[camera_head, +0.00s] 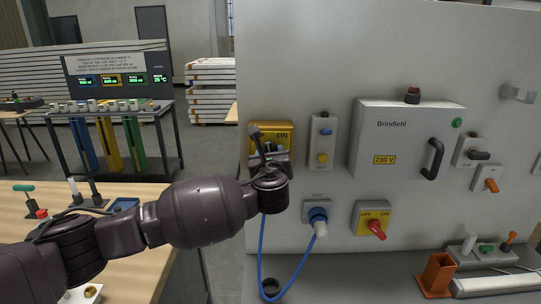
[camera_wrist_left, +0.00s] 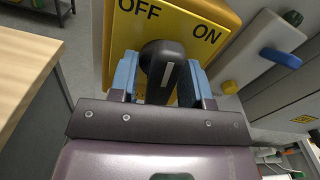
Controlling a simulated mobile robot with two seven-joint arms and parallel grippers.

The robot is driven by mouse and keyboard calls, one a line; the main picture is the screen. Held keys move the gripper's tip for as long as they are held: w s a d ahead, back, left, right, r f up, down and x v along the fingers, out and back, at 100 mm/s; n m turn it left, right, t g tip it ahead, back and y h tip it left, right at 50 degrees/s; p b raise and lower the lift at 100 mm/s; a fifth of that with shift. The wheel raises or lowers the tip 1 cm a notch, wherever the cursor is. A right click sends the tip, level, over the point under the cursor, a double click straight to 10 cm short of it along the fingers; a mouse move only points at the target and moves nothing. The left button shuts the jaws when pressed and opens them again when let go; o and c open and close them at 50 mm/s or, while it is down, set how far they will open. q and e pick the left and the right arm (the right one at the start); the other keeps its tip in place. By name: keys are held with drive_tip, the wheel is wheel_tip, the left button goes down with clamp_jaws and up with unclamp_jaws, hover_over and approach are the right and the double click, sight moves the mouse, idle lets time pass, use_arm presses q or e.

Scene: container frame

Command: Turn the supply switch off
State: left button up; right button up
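A yellow switch box (camera_head: 285,132) marked OFF and ON is on the left of the grey panel. It fills the top of the left wrist view (camera_wrist_left: 222,22). Its black knob (camera_wrist_left: 163,65), with a white line, stands between the blue-padded fingers of my left gripper (camera_wrist_left: 163,78). The fingers are close on both sides; whether they press on it cannot be told. In the head view my left gripper (camera_head: 268,155) covers the lower part of this box. A second yellow OFF/ON switch (camera_head: 364,217) with a red handle sits lower right. My right gripper is out of view.
A blue plug socket (camera_head: 317,213) with a hanging blue cable is below. The grey Brindlefil cabinet (camera_head: 380,115) juts out further right. A wooden table (camera_head: 130,250) lies under my arm.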

use_arm(q)
drive_tip(key=shift+c, duration=1)
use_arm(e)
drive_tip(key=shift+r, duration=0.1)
use_arm(q)
drive_tip(key=shift+f+n, duration=0.1)
drive_tip(key=shift+n, duration=0.2)
drive_tip(key=shift+n+b, duration=0.6)
drive_tip(key=shift+n, duration=0.4)
drive_tip(key=n+b, duration=0.1)
drive_tip(key=n, duration=0.3)
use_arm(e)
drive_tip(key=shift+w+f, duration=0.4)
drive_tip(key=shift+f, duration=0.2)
use_arm(q)
drive_tip(key=shift+n, duration=0.3)
drive_tip(key=o, duration=0.5)
drive_tip(key=shift+o, duration=0.2)
